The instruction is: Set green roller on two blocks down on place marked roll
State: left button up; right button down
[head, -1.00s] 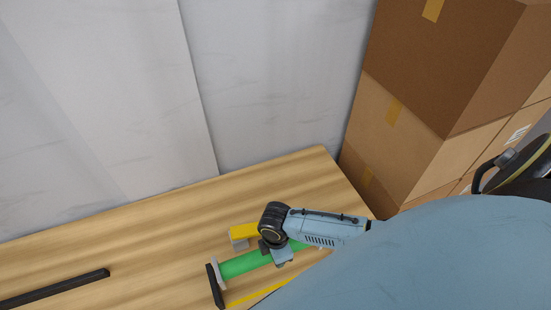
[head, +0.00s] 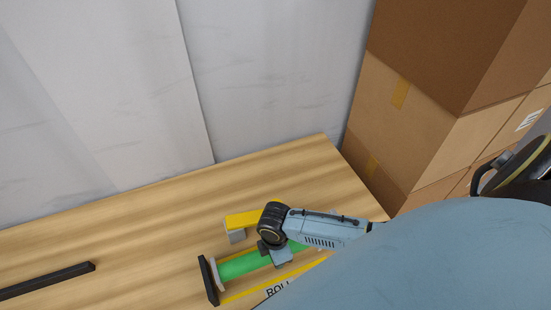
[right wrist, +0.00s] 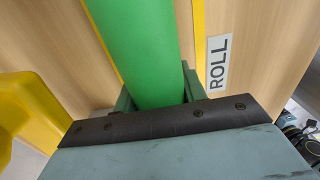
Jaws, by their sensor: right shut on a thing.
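The green roller (head: 238,265) lies across the lower middle of the head view, with a pale grey end piece (head: 217,274) at its left end. It also shows in the right wrist view (right wrist: 143,45), running between two yellow lines on the wood. The ROLL label (right wrist: 218,62) is right of the roller there, and is partly visible in the head view (head: 277,288). My right gripper (head: 272,254) is shut on the green roller. I cannot tell whether the roller touches the table. Its right part is mostly hidden by my arm. My left gripper is out of view.
A black bar (head: 208,281) stands just beyond the roller's left end. A yellow-topped grey piece (head: 243,220) is behind the roller. Another black bar (head: 45,281) lies at the far left. Cardboard boxes (head: 400,120) are stacked right of the table (head: 150,220), whose middle is clear.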

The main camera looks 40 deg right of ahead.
jog(key=shift+f, duration=0.5)
dwell(0.4)
grip_release()
jog(key=shift+f, duration=0.1)
dwell(0.3)
jog(key=shift+r+p, duration=5.05)
jog(key=shift+p, duration=0.3)
jog(key=shift+r, duration=0.1)
notch_tip(320, 180, up, 13)
jog(key=p, duration=0.1)
